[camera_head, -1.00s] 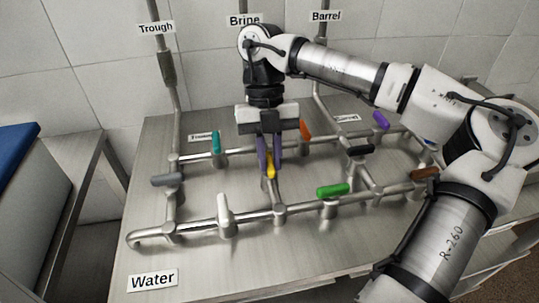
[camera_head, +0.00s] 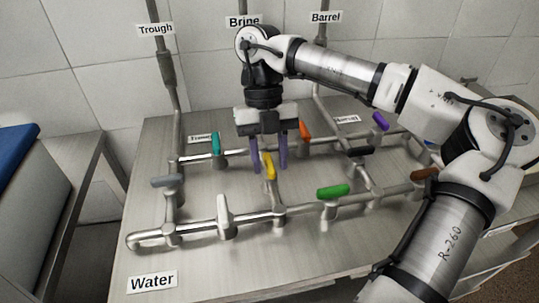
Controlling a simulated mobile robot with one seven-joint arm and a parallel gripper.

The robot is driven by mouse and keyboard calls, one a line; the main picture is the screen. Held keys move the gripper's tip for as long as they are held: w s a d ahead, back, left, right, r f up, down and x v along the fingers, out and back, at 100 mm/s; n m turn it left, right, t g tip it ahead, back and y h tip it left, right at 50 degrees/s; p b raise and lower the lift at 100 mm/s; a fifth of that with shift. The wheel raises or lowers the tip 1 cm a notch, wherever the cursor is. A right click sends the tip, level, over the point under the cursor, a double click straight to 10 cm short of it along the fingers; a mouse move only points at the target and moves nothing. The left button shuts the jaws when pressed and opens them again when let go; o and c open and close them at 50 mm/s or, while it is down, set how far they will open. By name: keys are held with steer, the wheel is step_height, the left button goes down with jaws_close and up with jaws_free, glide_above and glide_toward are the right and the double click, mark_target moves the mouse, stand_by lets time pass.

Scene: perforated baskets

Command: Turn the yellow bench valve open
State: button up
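The yellow bench valve (camera_head: 269,166) has a short handle on the middle cross pipe of the bench manifold. The handle points roughly along that pipe, toward and away from me. My gripper (camera_head: 269,167) points down over it, with its two purple fingers apart, one to the left and one to the right of the handle. A gap shows between each finger and the handle. The foot of the valve shows below the handle; the pipe behind it is partly hidden by my gripper.
Teal (camera_head: 216,143), orange (camera_head: 305,131), purple (camera_head: 380,121), black (camera_head: 360,151), green (camera_head: 333,191), grey (camera_head: 166,181), white (camera_head: 224,209) and brown (camera_head: 424,175) handles sit on the pipes around it.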

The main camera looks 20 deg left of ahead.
steer(key=p+v, duration=0.1)
steer(key=v, duration=1.2)
steer(key=shift+w+r, duration=0.15)
steer(key=shift+r, duration=0.25)
